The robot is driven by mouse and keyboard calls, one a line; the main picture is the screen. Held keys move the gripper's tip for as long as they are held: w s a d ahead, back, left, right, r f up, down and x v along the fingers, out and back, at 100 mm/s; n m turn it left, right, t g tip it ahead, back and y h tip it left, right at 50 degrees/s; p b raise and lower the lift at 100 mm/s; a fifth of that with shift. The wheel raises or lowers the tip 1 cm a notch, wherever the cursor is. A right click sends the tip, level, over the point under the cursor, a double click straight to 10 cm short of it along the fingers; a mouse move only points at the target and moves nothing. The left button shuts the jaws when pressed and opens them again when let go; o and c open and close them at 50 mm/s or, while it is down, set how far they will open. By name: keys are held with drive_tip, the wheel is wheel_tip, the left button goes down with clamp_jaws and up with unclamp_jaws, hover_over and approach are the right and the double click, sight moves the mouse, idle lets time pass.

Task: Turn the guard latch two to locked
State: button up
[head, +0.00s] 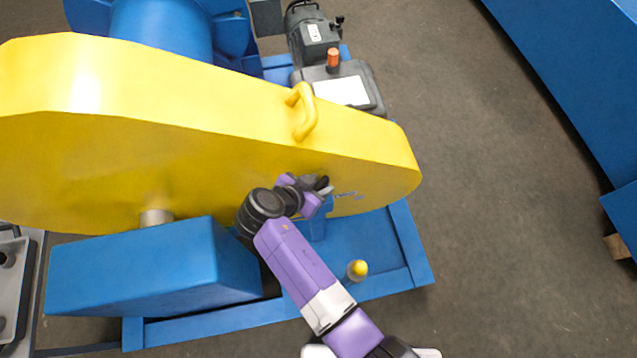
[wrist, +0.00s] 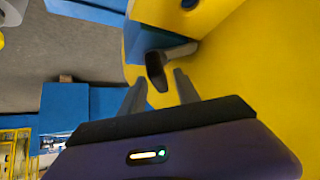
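The yellow chain guard (head: 190,130) fills much of the head view and the right side of the wrist view (wrist: 260,85). In the wrist view a guard latch with a dark handle (wrist: 156,71) and a grey shaft (wrist: 181,51) stands out from the guard. I cannot tell which latch number it is. My gripper (wrist: 160,82) is open, with one finger on either side of the dark handle's near end. I see no clear contact. In the head view my gripper (head: 318,190) is at the guard's lower front face, and the latch is mostly hidden there.
A yellow handle (head: 302,112) rises from the guard top. A blue block (head: 150,270) stands left of my arm. A yellow-topped knob (head: 358,269) is close to its right side. A grey unit (head: 340,88) sits behind. Floor at right (head: 500,200) is clear.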

clamp_jaws()
drive_tip(key=n+y+p, duration=0.1)
drive_tip(key=n, duration=0.1)
drive_tip(key=n+t+y+p, duration=0.1)
drive_tip(key=n+y, duration=0.1)
drive_tip(key=shift+s+d+n+t, duration=0.1)
drive_tip(key=shift+d+n+t, duration=0.05)
drive_tip(key=shift+n+t, duration=0.15)
drive_tip(key=n+y+p, duration=0.2)
drive_tip(key=n, duration=0.1)
drive_tip(key=shift+r+y+p, duration=0.15)
drive_tip(key=shift+y+p, duration=0.2)
drive_tip(key=shift+y, duration=0.05)
drive_tip(key=shift+n+y+p, duration=0.85)
drive_tip(key=shift+n+y, duration=0.05)
drive_tip(key=shift+n, duration=0.4)
drive_tip(key=shift+a+f, duration=0.2)
unclamp_jaws()
